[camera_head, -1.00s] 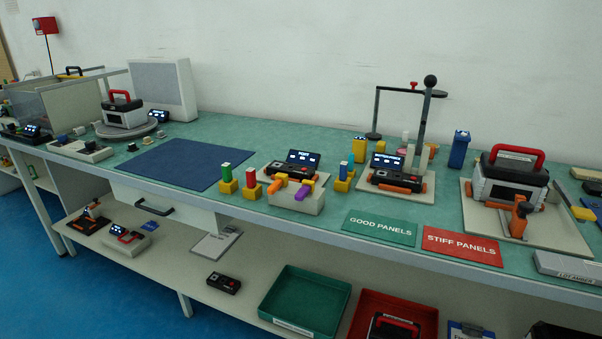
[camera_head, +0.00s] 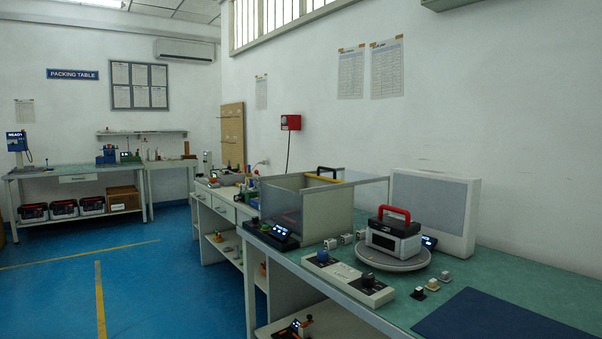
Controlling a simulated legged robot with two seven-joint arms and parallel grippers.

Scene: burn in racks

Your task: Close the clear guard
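A box-like enclosure (camera_head: 327,211) with pale walls stands on the green bench right of the picture's middle. A see-through panel, which looks like the clear guard (camera_head: 283,207), forms its left front side. A thin grey rail runs along the top and reaches past the box to the right. A black handle with a yellow part shows above the rear of the box. I cannot tell from here how far open the guard is. Neither of my grippers is in view.
Right of the enclosure, a white case with a red handle (camera_head: 393,236) sits on a round grey turntable (camera_head: 392,258). A control box with knobs (camera_head: 347,279) lies in front. A dark blue mat (camera_head: 505,322) is at lower right. Blue floor (camera_head: 160,290) is open at left.

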